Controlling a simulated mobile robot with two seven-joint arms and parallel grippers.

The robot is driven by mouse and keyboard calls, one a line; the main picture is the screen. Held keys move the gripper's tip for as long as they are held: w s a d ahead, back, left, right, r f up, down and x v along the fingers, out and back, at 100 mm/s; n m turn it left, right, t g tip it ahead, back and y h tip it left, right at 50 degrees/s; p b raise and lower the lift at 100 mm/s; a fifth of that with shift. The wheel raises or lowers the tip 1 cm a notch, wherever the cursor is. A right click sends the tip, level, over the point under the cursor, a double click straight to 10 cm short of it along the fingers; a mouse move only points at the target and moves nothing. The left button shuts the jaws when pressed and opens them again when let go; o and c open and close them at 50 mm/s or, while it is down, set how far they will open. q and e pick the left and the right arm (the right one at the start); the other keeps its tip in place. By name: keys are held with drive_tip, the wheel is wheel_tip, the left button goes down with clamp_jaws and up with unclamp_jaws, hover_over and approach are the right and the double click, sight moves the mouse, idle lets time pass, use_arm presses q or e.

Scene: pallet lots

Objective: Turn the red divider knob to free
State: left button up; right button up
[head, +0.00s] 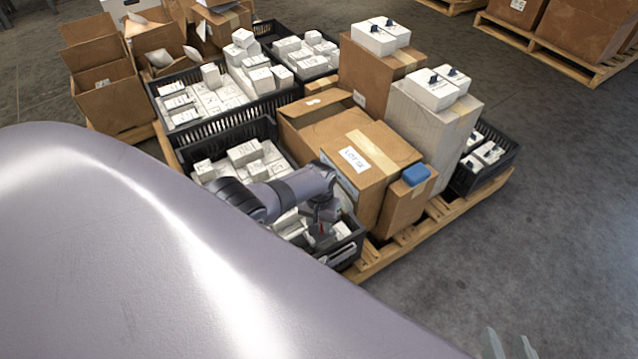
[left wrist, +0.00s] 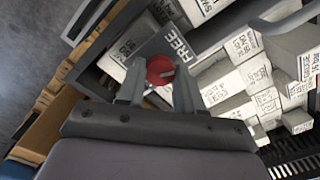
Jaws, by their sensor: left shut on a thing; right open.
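The red divider knob (left wrist: 160,70) is a round red disc with a pale mark on its face, in the left wrist view. In the head view my left gripper (head: 323,217) reaches down into the near black crate (head: 345,252), and mostly hides the knob there. My right gripper (head: 510,344) is open and empty, low at the right of the head view, over the grey floor.
White boxes fill the black crates around the left gripper. The wooden pallet (head: 385,255) edges the load.

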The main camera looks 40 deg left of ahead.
use_arm(q)
drive_tip(key=shift+s+n, duration=0.1)
drive_tip(key=shift+n, duration=0.9)
drive_tip(key=o, duration=1)
drive_tip(key=shift+o, duration=0.2)
use_arm(e)
drive_tip(key=shift+s, duration=0.1)
use_arm(q)
drive_tip(key=shift+r+p, duration=0.65)
wheel_tip(320, 180, up, 5)
drive_tip(key=p, duration=0.4)
drive_tip(key=shift+r+p, duration=0.2)
drive_tip(key=shift+p, duration=0.15)
drive_tip(key=shift+r, duration=0.25)
use_arm(e)
drive_tip(key=d, duration=0.1)
drive_tip(key=s+d+h, duration=0.1)
drive_tip(key=d+f+g+h, duration=0.1)
drive_tip(key=d, duration=0.1)
drive_tip(key=shift+s+d+m, duration=0.1)
drive_tip(key=shift+s+m, duration=0.3)
